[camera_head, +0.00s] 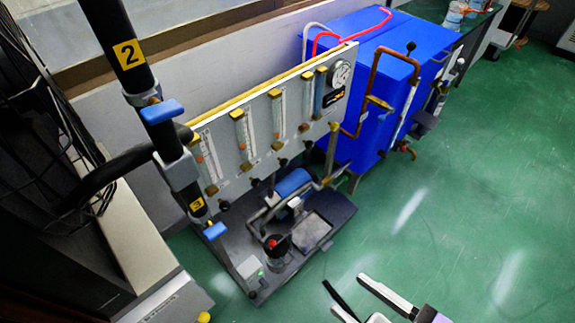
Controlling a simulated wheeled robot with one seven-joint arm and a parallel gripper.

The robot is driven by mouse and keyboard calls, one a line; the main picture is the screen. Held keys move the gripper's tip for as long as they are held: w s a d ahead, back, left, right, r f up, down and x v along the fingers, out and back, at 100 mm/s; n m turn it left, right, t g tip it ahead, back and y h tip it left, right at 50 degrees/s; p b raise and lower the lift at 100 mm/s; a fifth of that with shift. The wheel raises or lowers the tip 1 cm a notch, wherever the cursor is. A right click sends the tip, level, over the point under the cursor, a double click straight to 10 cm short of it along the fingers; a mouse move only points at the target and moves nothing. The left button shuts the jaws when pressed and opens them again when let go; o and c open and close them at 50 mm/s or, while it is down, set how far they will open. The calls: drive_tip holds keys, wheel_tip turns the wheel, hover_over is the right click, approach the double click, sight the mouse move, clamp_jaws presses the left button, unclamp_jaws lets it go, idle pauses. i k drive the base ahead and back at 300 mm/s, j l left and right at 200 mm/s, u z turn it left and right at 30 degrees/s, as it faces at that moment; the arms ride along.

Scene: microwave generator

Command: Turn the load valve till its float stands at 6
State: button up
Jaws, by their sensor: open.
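A pale panel (226,157) carries several upright flowmeter tubes with brass-coloured end fittings.
A black pipe (134,62) with blue levers (161,111) stands in front of the panel's left side. A dark base tray (335,212) holds a pump (293,184). A blue tank (345,110) with copper pipes stands right. Green floor (460,200) is clear at right.

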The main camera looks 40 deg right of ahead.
sight(284, 163)
drive_tip(key=i+z, duration=0.15)
drive_tip(key=i, duration=0.3)
drive_tip(key=z, duration=1.5)
